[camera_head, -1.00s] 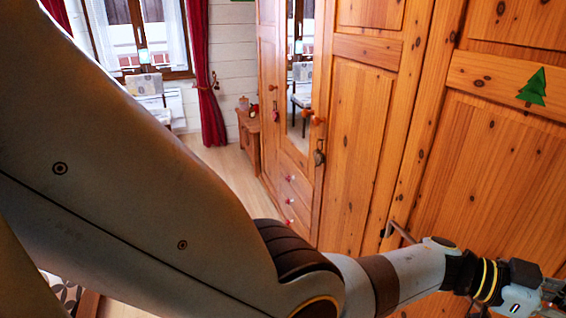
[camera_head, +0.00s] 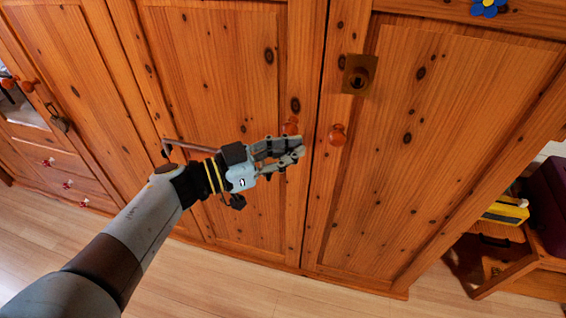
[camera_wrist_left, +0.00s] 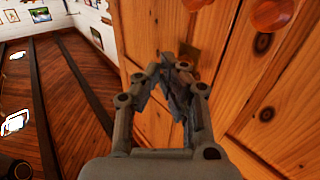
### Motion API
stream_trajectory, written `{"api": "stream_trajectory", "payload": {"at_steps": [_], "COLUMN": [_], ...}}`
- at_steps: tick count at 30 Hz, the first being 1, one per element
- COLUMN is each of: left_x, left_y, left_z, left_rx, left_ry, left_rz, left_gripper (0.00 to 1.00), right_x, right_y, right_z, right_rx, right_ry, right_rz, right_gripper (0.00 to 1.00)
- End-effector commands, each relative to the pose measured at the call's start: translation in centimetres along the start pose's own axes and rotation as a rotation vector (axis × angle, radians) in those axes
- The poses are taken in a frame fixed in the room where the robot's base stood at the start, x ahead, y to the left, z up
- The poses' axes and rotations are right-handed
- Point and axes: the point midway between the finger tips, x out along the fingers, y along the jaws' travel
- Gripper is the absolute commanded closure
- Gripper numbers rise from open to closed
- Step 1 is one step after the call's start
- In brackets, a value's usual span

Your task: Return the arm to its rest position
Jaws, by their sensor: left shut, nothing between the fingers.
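My left arm (camera_head: 140,225) reaches in from the lower left in the head view. Its gripper (camera_head: 298,150) is in front of the wooden wardrobe (camera_head: 230,90), close to two round door knobs. The fingers are closed together with nothing between them. In the left wrist view the gripper (camera_wrist_left: 172,62) points along the wardrobe front, its fingertips meeting. I cannot tell whether the fingertips touch the wood. My right gripper does not show in either view.
A round knob (camera_head: 337,135) and a brass lock plate (camera_head: 359,74) are on the right door. A low wooden bench (camera_head: 515,275) bearing a yellow item (camera_head: 506,210) stands at the right. The floor (camera_head: 230,290) before the wardrobe is clear.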

Motion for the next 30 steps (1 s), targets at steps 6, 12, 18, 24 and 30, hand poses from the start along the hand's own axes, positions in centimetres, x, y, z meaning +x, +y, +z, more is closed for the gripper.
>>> {"api": "stream_trajectory", "payload": {"at_steps": [6, 12, 18, 24, 30], "left_x": [-2.5, -3.2, -4.2, -9.6, -18.3], "left_y": [3.0, 3.9, 5.2, 8.6, 8.9], "left_z": [0.0, 0.0, 4.0, 18.1, 32.1], "left_rx": [-0.001, 0.001, -0.029, -0.225, -0.366], "left_ry": [0.0, 0.001, -0.02, -0.06, -0.177], "left_rz": [0.0, 0.001, 0.0, -0.136, -0.52], "left_gripper": [1.0, 1.0, 1.0, 1.0, 1.0], "right_x": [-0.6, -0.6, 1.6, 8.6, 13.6], "right_y": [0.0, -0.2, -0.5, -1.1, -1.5], "right_z": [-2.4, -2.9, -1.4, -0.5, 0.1], "right_rx": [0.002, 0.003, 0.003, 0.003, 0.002], "right_ry": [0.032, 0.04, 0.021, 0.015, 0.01], "right_rz": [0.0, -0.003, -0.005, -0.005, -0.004], "right_gripper": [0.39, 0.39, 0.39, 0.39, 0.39]}}
